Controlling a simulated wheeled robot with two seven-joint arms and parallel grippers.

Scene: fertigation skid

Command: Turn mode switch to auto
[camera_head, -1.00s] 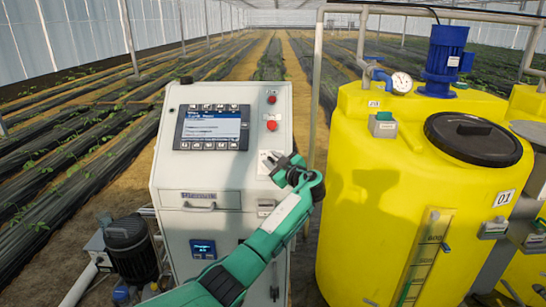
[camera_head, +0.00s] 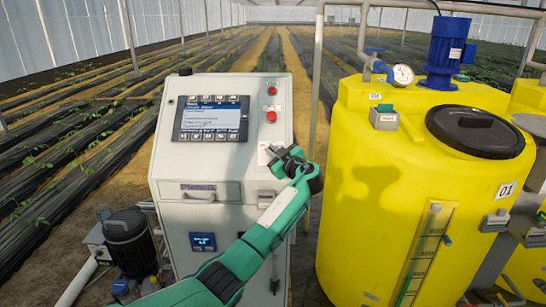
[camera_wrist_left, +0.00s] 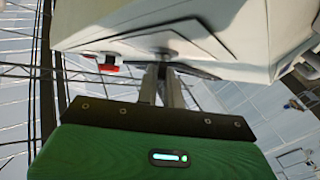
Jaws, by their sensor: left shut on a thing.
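The pale control cabinet (camera_head: 215,165) stands upright left of centre in the head view. My left gripper (camera_head: 273,154) is at the right part of its front, beside a white label plate (camera_head: 263,155) and below the red button. The mode switch is hidden behind the gripper in the head view. In the left wrist view the narrow fingers (camera_wrist_left: 163,75) are closed together at a small grey knob (camera_wrist_left: 163,54) on the cabinet's panel, apparently the switch. Its pointer direction cannot be read. My right gripper is in neither view.
A red button (camera_head: 271,116) and a small red lamp (camera_head: 271,91) sit above my gripper. A display (camera_head: 211,118) is at upper left on the cabinet. A yellow tank (camera_head: 420,190) stands close on the right, and a dark pump motor (camera_head: 127,240) at lower left.

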